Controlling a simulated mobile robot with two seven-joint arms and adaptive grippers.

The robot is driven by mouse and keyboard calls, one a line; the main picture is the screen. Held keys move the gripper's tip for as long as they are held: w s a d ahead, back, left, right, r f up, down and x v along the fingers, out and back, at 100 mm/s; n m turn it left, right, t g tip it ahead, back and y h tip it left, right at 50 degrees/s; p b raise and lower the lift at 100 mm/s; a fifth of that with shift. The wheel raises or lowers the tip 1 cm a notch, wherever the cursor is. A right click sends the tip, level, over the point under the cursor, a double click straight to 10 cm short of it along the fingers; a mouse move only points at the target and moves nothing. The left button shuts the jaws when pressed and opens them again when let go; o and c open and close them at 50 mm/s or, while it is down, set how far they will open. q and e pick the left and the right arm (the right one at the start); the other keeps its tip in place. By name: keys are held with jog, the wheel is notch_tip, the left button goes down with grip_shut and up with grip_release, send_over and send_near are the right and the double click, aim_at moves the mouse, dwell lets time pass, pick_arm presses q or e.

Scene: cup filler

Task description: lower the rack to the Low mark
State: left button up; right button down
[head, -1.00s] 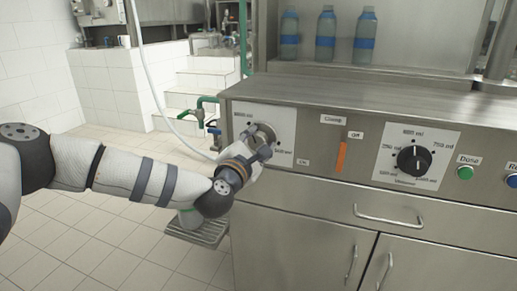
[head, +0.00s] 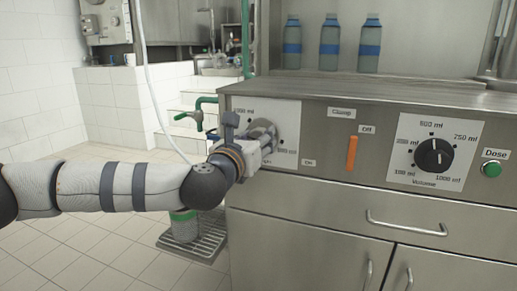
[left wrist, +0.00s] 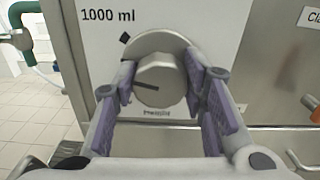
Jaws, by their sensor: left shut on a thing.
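A round silver knob (left wrist: 160,82) sits on a white dial plate (left wrist: 105,40) at the left of the steel machine front. The plate also shows in the head view (head: 288,117). My left gripper (left wrist: 158,75) is shut on the knob, one finger on each side. In the head view it (head: 252,135) covers much of the dial. The knob has a dark line pointing left and slightly down. "1000 ml" reads at the plate's upper left; lettering below the knob is too small to read. A grated rack (head: 205,247) holds a green-banded container (head: 184,226) low beside the cabinet, partly behind my arm.
An orange clamp lever (head: 352,153), a black volume knob (head: 434,154) and a green Dose button (head: 491,169) are to the right. A drawer handle (head: 405,224) sticks out below. Several bottles (head: 329,42) stand on the shelf above. Tiled floor is free at left.

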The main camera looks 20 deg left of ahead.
pick_arm(q)
jog(key=n+b, duration=0.1)
jog(key=n, duration=0.1)
jog(key=n+b, duration=0.4)
jog(key=shift+a+f, duration=0.1)
jog(key=shift+f, duration=0.15)
jog(key=n+b, duration=0.2)
jog(key=n, duration=0.1)
jog(key=shift+n, duration=0.3)
jog(key=shift+a+r+n+b, duration=0.1)
jog(key=shift+n+b, duration=0.6)
jog(key=shift+n, duration=0.4)
pick_arm(e)
notch_tip(320, 180, down, 7)
jog(key=s+g, duration=0.1)
jog(key=s, duration=0.1)
jog(key=shift+s+a+f, duration=0.15)
jog(key=shift+s+f, duration=0.05)
jog(key=shift+s, duration=0.05)
pick_arm(q)
jog(key=o, duration=1.2)
jog(key=shift+c, duration=0.2)
jog(key=s, duration=1.2)
jog(key=shift+a, duration=0.2)
